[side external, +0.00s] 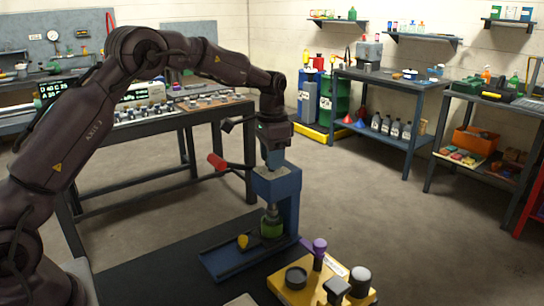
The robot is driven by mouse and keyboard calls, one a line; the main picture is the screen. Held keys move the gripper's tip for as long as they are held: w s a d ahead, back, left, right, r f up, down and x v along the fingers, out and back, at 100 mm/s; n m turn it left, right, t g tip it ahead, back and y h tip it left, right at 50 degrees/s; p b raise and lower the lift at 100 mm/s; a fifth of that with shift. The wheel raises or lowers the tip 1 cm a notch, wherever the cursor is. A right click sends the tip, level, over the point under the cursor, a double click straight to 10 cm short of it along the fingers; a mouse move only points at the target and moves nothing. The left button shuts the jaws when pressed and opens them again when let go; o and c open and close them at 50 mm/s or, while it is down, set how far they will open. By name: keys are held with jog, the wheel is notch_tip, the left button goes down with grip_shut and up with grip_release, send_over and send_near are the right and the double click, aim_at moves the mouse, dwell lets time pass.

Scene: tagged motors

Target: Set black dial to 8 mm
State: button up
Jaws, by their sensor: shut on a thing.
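The black dial (296,278) is a low round knob on the yellow box (318,289) at the bottom right. My gripper (274,148) points down above the blue press (286,193), well up and back from the dial. It looks shut on a blue-grey block (274,160) at the top of the press. I cannot tell whether this block is part of the press. The fingertips are small and partly hidden. The dial's scale and its setting are too small to read.
A bench with several motors (196,102) stands behind. Open floor lies right.

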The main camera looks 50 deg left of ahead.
jog(key=o, duration=0.9)
notch_tip(320, 180, up, 13)
dwell(0.4)
